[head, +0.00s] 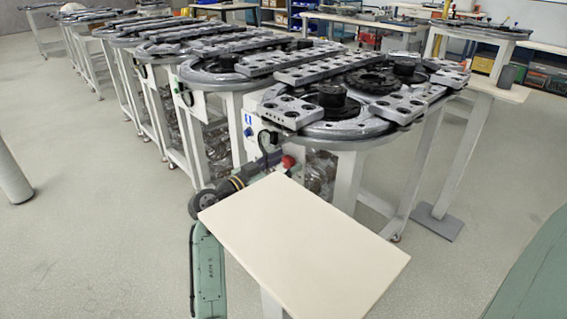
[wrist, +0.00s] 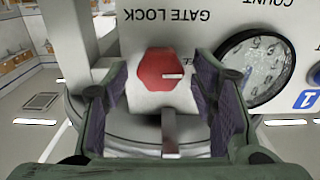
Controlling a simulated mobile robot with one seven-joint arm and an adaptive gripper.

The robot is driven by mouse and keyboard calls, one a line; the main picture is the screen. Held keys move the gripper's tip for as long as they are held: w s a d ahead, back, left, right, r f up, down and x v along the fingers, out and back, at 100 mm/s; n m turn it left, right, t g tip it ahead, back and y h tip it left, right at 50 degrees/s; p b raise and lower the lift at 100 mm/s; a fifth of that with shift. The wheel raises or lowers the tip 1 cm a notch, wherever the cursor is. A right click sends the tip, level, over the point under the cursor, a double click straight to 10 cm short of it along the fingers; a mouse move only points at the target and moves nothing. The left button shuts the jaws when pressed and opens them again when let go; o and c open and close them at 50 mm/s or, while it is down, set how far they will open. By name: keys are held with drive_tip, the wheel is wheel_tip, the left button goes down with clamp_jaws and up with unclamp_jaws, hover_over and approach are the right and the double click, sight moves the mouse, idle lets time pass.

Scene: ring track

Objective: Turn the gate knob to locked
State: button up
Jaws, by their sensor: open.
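The gate knob (wrist: 160,70) is a red hexagon on a white panel, below upside-down "GATE LOCK" lettering in the wrist view. A short white mark on its face points to the picture's right. In the head view the knob (head: 288,161) shows small and red on the front of the ring track's control box. My gripper (wrist: 162,88) is open, one finger on each side of the knob, with gaps visible between fingers and knob. A grey bar stands below the knob; I cannot tell what it belongs to. No locked marking is readable.
A round dial (wrist: 258,70) under "COUNT" sits right of the knob, close to the right finger. A blue label (wrist: 305,98) is beyond it. In the head view, a pale tabletop (head: 305,245) stands in front of the ring track (head: 345,130), beside my arm. Open floor lies left.

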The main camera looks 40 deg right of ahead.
drive_tip(key=c, duration=1.1)
drive_tip(key=shift+c, duration=0.2)
drive_tip(key=n+p, duration=0.1)
drive_tip(key=n, duration=0.3)
drive_tip(key=shift+n+p, duration=0.3)
drive_tip(key=n+p, duration=0.2)
drive_tip(key=n, duration=0.2)
drive_tip(key=shift+w+r+n, duration=0.1)
drive_tip(key=shift+w+n, duration=0.05)
drive_tip(key=shift+n, duration=0.15)
drive_tip(key=n+p, duration=0.3)
drive_tip(key=n, duration=0.1)
drive_tip(key=shift+p, duration=0.4)
drive_tip(key=shift+f+n+p, duration=0.15)
drive_tip(key=shift+n+p, duration=0.65)
drive_tip(key=shift+n, duration=0.35)
drive_tip(key=shift+f+n+p, duration=0.15)
drive_tip(key=shift+n+p, duration=0.6)
drive_tip(key=shift+n, duration=0.4)
